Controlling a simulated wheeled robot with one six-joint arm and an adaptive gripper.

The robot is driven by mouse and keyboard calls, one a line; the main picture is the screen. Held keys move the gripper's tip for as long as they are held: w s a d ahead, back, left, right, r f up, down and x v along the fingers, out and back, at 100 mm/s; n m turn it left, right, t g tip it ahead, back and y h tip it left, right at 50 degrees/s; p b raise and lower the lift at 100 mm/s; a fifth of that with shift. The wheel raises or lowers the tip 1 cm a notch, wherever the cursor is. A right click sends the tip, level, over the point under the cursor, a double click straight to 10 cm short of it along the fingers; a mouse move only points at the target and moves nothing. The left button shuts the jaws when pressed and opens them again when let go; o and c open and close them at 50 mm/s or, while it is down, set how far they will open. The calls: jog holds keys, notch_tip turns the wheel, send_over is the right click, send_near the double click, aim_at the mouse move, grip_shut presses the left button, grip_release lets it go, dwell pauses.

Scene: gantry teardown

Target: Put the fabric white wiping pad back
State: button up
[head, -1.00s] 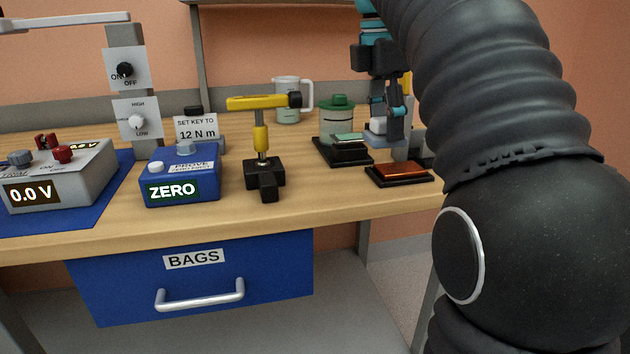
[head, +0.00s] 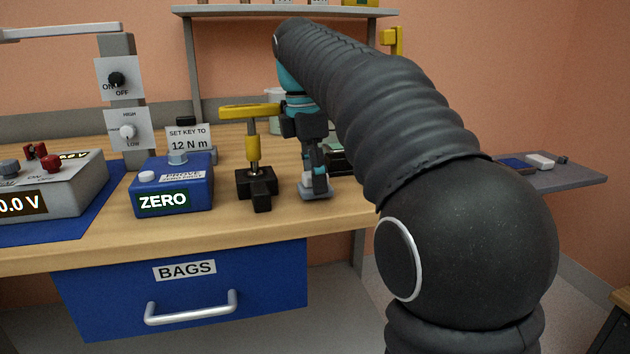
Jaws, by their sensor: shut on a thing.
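My gripper (head: 314,184) points down over the right part of the workbench, just right of the yellow-handled tool. Its fingers are shut on a pale grey-white block, which I take to be the white wiping pad (head: 313,194). The pad shows low between and below the fingertips, close to the bench top. I cannot tell whether it touches the bench. My fingers hide part of it.
A yellow-handled tool on a black base (head: 256,184) stands close left of my gripper. A blue ZERO box (head: 172,186) is further left. Dark holders (head: 340,160) are partly hidden behind my arm. A grey side shelf (head: 575,178) holds a white item (head: 540,161).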

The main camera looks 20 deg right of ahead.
jog(key=shift+f, duration=0.25)
jog(key=shift+f, duration=0.15)
jog(key=o, duration=0.8)
jog(key=shift+o, duration=0.2)
jog(key=shift+a+r+p, duration=0.25)
jog(key=shift+r+p, duration=0.15)
jog(key=shift+r, duration=1.55)
jog(key=shift+a+r+p, duration=0.2)
jog(key=shift+r+p, duration=0.15)
jog(key=shift+r, duration=1.6)
jog(key=shift+s+f+m, duration=0.15)
jog(key=shift+s+m, duration=0.15)
jog(key=shift+s, duration=0.15)
jog(key=s+f+m+t+y, duration=0.1)
jog(key=s+f+m+t, duration=0.4)
jog(key=s+f+m, duration=1.2)
jog(key=s+d+f, duration=0.1)
jog(key=s+f, duration=0.4)
jog(key=f, duration=0.2)
jog(key=shift+t, duration=0.3)
